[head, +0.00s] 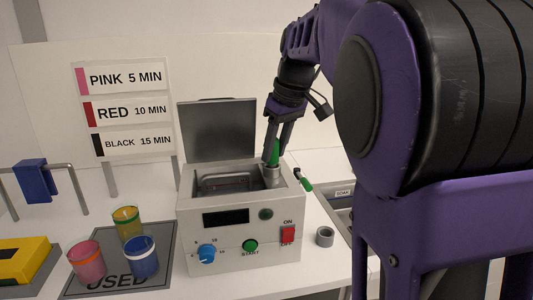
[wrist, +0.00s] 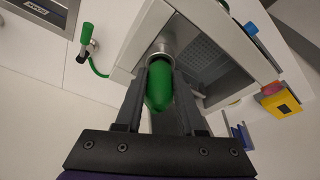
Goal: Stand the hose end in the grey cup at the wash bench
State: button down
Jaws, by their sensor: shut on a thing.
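My gripper (head: 272,160) is shut on a green rounded piece (head: 273,151) with a grey metal collar below it, at the right rear corner of the grey bath's opening. In the wrist view the green piece (wrist: 158,88) sits between both fingers, and the collar meets the bath's rim area; whether it rests there I cannot tell. A green hose end (head: 305,185) sticks out at the bath's right side, apart from my gripper. It also shows in the wrist view (wrist: 87,34), with a thin green hose curving to the bath. A small grey cup (head: 325,236) stands empty-looking on the bench, right of the bath.
The grey bath (head: 222,255) has knobs, a red switch and a raised lid (head: 217,130). A sink marked SOAK (head: 343,196) lies to the right. Pink, green-yellow and blue jars stand on a USED mat (head: 115,284) at left. A time sign (head: 124,110) stands behind.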

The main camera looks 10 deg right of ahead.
jog(key=shift+r+p, duration=0.75)
jog(key=shift+r, duration=0.15)
jog(key=shift+r+p, duration=2.35)
jog(key=shift+r, duration=0.15)
jog(key=shift+f, duration=0.1)
